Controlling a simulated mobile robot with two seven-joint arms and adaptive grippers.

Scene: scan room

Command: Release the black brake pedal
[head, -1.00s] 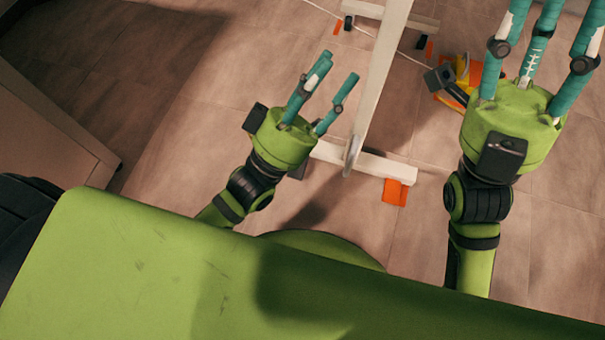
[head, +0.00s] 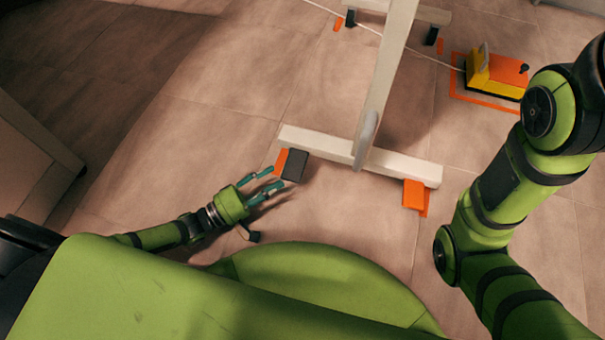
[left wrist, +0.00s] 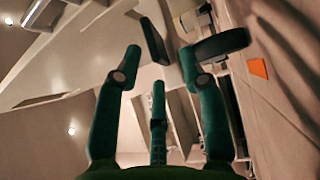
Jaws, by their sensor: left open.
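The black brake pedal (head: 294,166) is a small dark block at the left end of the stand's near white foot bar (head: 330,147), just above the floor. My left gripper (head: 273,184) is low near the floor, left of and slightly nearer than the pedal. Its teal fingers are spread, empty and pointing towards the pedal; I cannot tell whether a fingertip touches it. In the left wrist view the gripper (left wrist: 165,70) is open, with a dark flat plate (left wrist: 154,42) beyond the fingers that appears to be the pedal. My right gripper is out of view.
An orange pedal (head: 414,194) is at the bar's right end. The white post (head: 388,70) rises from the bar. A yellow and orange foot switch (head: 496,75) with a cable stands at the right. Pale furniture (head: 35,165) stands at the left. Floor between is clear.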

